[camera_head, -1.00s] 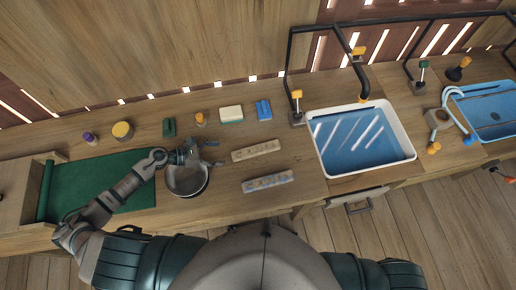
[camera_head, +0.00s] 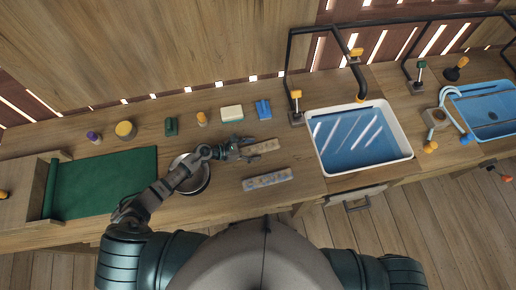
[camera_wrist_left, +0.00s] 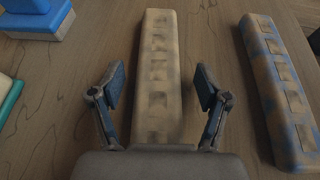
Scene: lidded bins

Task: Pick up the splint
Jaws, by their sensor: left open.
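Two long ridged bars that look like splints lie on the wooden counter. The plain beige splint (camera_head: 266,146) is the farther one in the head view. The blue-mottled splint (camera_head: 267,180) lies nearer to me. My left gripper (camera_head: 248,149) is open at the left end of the beige splint. In the left wrist view, the beige splint (camera_wrist_left: 158,70) runs between the two spread fingers of the gripper (camera_wrist_left: 160,90), with a gap on each side. The blue-mottled splint (camera_wrist_left: 278,85) is right of the fingers. My right gripper is out of view.
A metal pot (camera_head: 190,176) stands under my left forearm. A sponge (camera_head: 232,113) and a blue block (camera_head: 263,109) lie behind the splints. A white-rimmed sink (camera_head: 410,148) is to the right. A green mat (camera_head: 105,185) lies at the left.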

